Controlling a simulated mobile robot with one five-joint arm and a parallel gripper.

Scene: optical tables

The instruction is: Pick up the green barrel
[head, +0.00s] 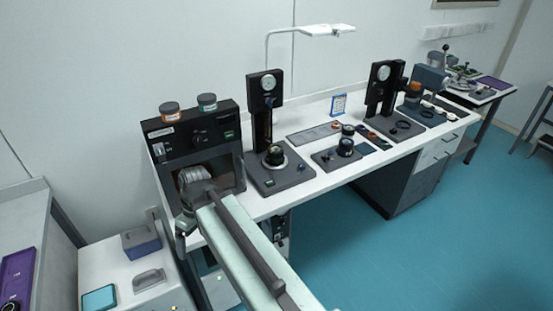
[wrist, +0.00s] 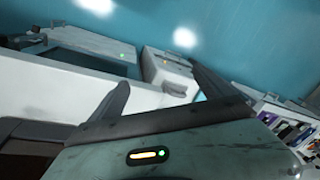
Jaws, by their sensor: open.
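I cannot single out the green barrel with certainty. A small jar with a dark green band (head: 207,102) stands on top of the black instrument cabinet (head: 164,140), beside an orange-banded one. A dark round barrel-like part (head: 274,155) sits on the base of the first gauge stand, and a stacked dark one (head: 347,142) on a smaller base to its right. My gripper (head: 187,207) is in front of the cabinet's lower opening, small and partly hidden by my arm. In the wrist view my gripper (wrist: 160,78) is open, with nothing between its fingers.
The white bench (head: 245,207) runs to the back right with a second gauge stand (head: 381,92). A lamp (head: 328,30) overhangs it. A lower bench at left holds a purple-grey box (head: 141,241) and a teal pad (head: 99,298).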

